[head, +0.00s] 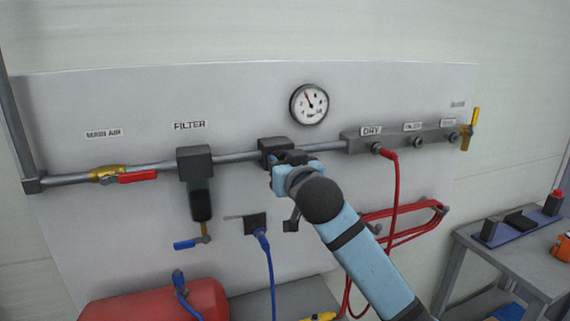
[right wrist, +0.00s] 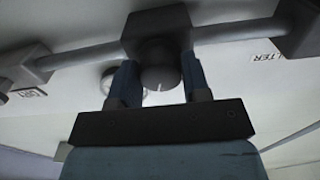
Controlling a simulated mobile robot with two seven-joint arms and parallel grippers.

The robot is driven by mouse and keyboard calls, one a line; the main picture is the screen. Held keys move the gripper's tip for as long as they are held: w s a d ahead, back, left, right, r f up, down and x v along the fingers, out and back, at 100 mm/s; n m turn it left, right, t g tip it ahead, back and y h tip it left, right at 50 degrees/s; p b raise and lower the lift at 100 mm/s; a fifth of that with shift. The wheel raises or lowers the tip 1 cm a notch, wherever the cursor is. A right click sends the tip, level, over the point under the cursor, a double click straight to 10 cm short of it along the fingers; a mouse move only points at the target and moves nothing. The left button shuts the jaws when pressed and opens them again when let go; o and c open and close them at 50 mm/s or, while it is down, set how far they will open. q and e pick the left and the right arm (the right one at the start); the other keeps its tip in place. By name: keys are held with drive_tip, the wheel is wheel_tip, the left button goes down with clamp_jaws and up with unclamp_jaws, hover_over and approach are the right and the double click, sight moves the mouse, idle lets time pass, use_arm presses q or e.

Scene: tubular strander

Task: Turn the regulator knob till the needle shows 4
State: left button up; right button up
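The regulator (head: 273,150) is a dark block on the grey air pipe, also at the top of the right wrist view (right wrist: 157,28). Its round dark knob (right wrist: 160,68) has a white mark and sits between the fingers of my right gripper (right wrist: 161,82), which look closed against its sides. In the head view my right gripper (head: 290,162) covers the knob. The white round gauge (head: 309,104) hangs up and right of the regulator; its needle points up and slightly left, and the figures are too small to read. My left gripper is out of view.
Along the pipe are a red-handled main air valve (head: 135,177), a filter (head: 196,165) and a manifold (head: 400,142) with a red hose. A blue hose (head: 267,255) hangs below. A red tank (head: 155,302) stands bottom left, and a grey bench (head: 515,262) right.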

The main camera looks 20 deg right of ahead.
drive_tip(key=shift+m, duration=0.7)
drive_tip(key=o, duration=0.9)
drive_tip(key=s, duration=1.3)
drive_tip(key=shift+s+d+b, duration=0.25)
drive_tip(key=shift+s+b, duration=0.15)
